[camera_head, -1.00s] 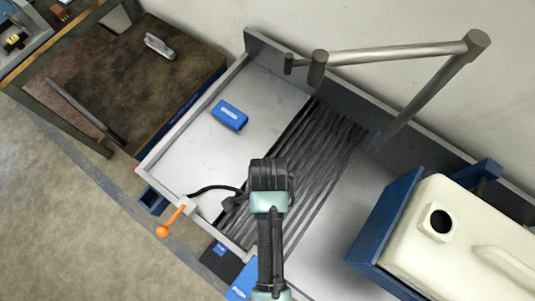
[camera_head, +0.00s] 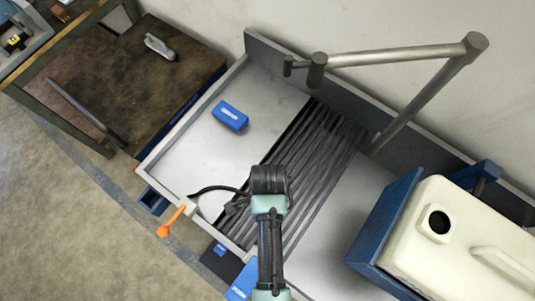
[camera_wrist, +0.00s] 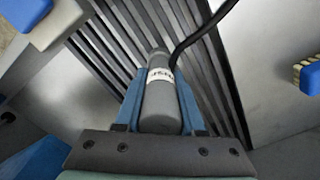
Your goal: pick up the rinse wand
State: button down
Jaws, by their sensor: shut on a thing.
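The rinse wand (camera_wrist: 160,105) is a grey cylinder with a white printed label and a black hose leaving near its far end, in the wrist view. My gripper (camera_wrist: 158,78) has its blue fingers closed on both sides of the wand, over the dark slatted grate. In the head view my wrist covers most of the gripper and wand. The black hose (camera_head: 212,188) runs left from beneath my wrist to the sink's near left edge. I cannot tell whether the wand still touches the grate.
An orange-tipped lever (camera_head: 165,230) juts from the near edge. A cream jug (camera_head: 465,240) in a blue holder stands right; a metal pipe (camera_head: 400,55) spans behind.

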notch_tip(320, 180, up, 10)
jog(key=shift+f, duration=0.1)
notch_tip(320, 180, up, 4)
jog(key=p, duration=0.4)
jog(key=shift+r, duration=0.2)
jog(key=shift+f, duration=0.15)
jog(key=shift+f+b, duration=0.45)
jog(key=shift+f, duration=0.75)
